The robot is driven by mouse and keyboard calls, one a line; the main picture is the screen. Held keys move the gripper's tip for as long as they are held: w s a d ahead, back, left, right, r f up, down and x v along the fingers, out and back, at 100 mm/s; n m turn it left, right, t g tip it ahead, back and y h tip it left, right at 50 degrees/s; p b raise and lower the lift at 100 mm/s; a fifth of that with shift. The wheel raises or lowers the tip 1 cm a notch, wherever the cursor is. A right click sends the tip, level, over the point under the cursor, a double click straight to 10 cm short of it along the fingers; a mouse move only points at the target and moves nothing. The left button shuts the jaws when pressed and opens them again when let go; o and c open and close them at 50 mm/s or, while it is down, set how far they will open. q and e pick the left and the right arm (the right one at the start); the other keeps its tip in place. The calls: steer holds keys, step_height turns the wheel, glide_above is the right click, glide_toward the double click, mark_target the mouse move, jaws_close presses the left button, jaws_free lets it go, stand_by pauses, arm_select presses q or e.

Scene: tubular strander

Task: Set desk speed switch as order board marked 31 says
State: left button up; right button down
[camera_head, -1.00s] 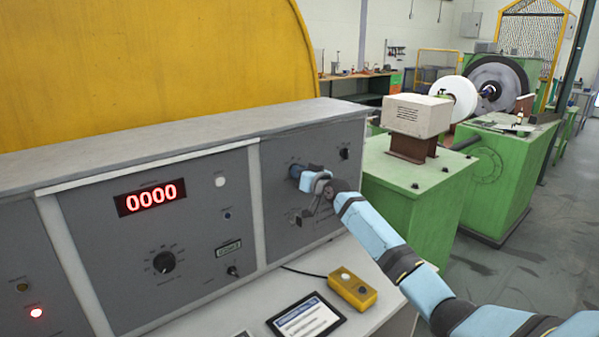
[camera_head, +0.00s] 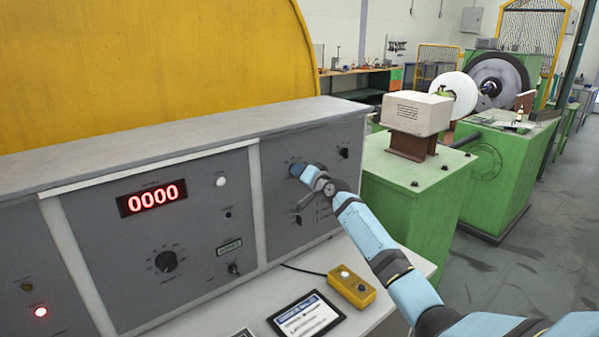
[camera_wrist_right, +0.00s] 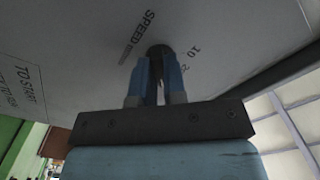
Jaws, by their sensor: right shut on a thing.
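The speed switch (camera_wrist_right: 159,50) is a dark round knob on the grey desk panel, beside the printed word SPEED and a "10" mark in the right wrist view. My right gripper (camera_wrist_right: 158,72) is shut on this knob, one blue finger on each side. In the head view my right gripper (camera_head: 306,174) is at the upper left of the right-hand panel (camera_head: 276,215) and hides most of the knob. The switch's pointer setting cannot be read. A tablet-like board (camera_head: 306,314) lies on the desk ledge; its text and any number are too small to read. My left gripper is not in view.
A red display (camera_head: 152,198) reads 0000. Other knobs sit close by: a black one (camera_head: 344,153) at upper right and one (camera_head: 297,219) below my gripper. A yellow button box (camera_head: 351,287) rests on the ledge. Green machine housings (camera_head: 415,195) stand right of the desk.

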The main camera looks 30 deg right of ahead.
stand_by(0.4)
steer(key=c, duration=1.2)
jaws_free()
steer(key=shift+s, duration=0.1)
steer(key=s, duration=0.4)
steer(key=s+b, duration=0.1)
steer(key=s, duration=0.4)
steer(key=s+d, duration=0.1)
steer(key=s, duration=0.3)
steer(key=shift+s+b, duration=0.3)
